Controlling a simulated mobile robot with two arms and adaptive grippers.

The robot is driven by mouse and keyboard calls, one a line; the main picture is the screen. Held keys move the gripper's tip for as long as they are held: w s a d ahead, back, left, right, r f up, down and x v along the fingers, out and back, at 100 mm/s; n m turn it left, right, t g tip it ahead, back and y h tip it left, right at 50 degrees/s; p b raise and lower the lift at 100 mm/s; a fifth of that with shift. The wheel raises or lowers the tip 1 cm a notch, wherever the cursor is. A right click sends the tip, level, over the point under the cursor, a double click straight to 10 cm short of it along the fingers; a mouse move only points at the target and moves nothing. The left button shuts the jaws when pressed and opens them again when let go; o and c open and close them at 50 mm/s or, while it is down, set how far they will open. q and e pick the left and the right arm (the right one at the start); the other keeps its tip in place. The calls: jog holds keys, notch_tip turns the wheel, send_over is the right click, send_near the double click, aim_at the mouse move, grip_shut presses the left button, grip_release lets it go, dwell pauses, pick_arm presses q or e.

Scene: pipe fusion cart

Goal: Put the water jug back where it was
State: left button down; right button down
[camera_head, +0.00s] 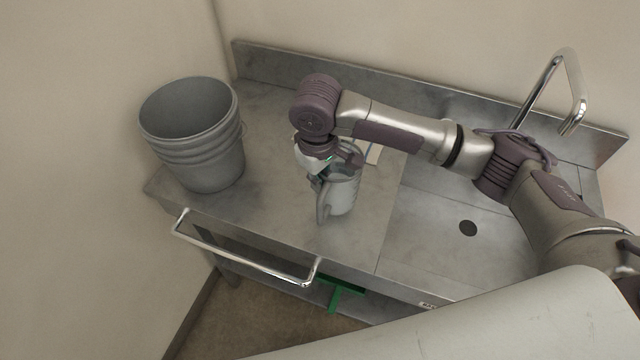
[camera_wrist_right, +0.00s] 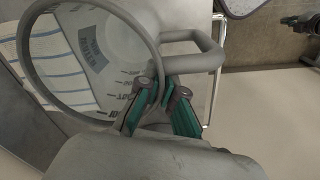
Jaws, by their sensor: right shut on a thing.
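The water jug (camera_head: 343,192) is a grey, see-through jug with markings, upright at the counter's middle in the head view. In the right wrist view the jug (camera_wrist_right: 92,62) shows from above its rim, with its handle (camera_wrist_right: 195,55) to the right. I cannot tell whether the jug's base touches the counter. My left gripper is not in view.
A grey bucket (camera_head: 195,140) stands on the left of the steel counter (camera_head: 270,215). A sink basin (camera_head: 440,240) with a tap (camera_head: 575,100) is on the right. A white cloth or paper (camera_head: 374,153) lies behind the jug. A rail (camera_head: 245,257) runs along the front.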

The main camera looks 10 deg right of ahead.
jog(key=shift+f, duration=1.35)
jog(key=shift+f+p, duration=0.15)
jog(key=shift+p, duration=0.15)
jog(key=c, duration=1.3)
grip_release()
jog(key=shift+r, duration=0.5)
jog(key=r+b, duration=0.1)
jog(key=r, duration=0.6)
jog(key=r+b, duration=0.1)
jog(key=r, duration=0.3)
jog(key=shift+s+a+r+b, duration=0.15)
jog(key=shift+s+b, duration=0.15)
jog(key=shift+s, duration=0.05)
